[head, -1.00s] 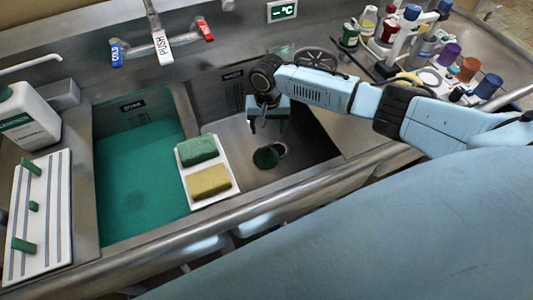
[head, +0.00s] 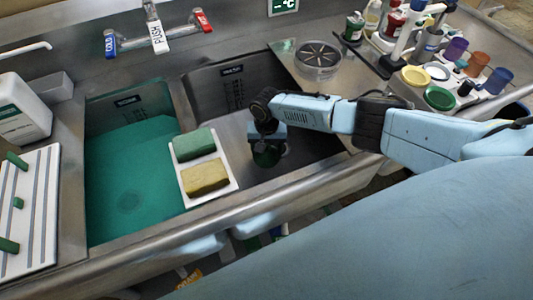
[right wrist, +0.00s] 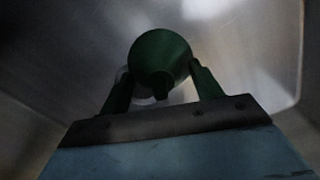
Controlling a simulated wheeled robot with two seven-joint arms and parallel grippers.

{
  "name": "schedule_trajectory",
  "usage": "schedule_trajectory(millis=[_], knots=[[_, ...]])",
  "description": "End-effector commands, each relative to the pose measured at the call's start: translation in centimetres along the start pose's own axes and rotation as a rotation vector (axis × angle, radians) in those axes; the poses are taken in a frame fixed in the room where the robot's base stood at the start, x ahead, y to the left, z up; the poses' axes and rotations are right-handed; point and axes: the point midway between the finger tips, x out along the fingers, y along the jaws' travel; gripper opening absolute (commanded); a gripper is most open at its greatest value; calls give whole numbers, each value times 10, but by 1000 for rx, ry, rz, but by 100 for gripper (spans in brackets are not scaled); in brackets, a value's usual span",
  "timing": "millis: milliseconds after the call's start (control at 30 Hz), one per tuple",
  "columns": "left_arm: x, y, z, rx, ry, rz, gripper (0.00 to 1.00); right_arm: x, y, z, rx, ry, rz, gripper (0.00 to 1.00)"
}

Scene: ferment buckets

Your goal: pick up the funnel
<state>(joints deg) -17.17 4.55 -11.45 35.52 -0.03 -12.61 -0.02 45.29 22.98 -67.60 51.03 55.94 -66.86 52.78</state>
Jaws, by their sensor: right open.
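The funnel (head: 267,157) is dark green and lies in the right-hand sink basin, partly hidden below my right gripper (head: 268,143) in the head view. In the right wrist view the funnel (right wrist: 160,50) shows its wide round mouth, with a narrow part toward the camera. My right gripper (right wrist: 160,68) is open, with one finger on each side of the funnel in the picture. I cannot tell whether the fingers touch it. My left gripper is not in view.
A white tray (head: 184,181) with a green sponge (head: 194,144) and a yellow sponge (head: 206,177) lies across the divider. The left basin holds green liquid (head: 135,175). Steel basin walls surround my right gripper. Bottles and colored cups (head: 478,64) stand at the right.

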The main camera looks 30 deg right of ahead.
Motion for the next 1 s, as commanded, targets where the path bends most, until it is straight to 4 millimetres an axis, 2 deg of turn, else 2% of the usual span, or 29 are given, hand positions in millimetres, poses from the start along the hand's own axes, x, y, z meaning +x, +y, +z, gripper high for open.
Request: schedule_trajectory(millis=[167,400,433,867,933,1000], knots=[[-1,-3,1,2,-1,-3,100,-1,0,0,0,0,-1,64],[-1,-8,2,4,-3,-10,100,-1,0,0,0,0,-1,33],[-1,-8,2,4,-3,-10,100,-1,0,0,0,0,-1,31],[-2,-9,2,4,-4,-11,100,-2,0,1,0,-1,0,30],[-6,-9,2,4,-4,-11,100,-9,0,1,-1,-1,-1,22],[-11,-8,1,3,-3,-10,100,-21,0,1,-2,-2,-2,3]])
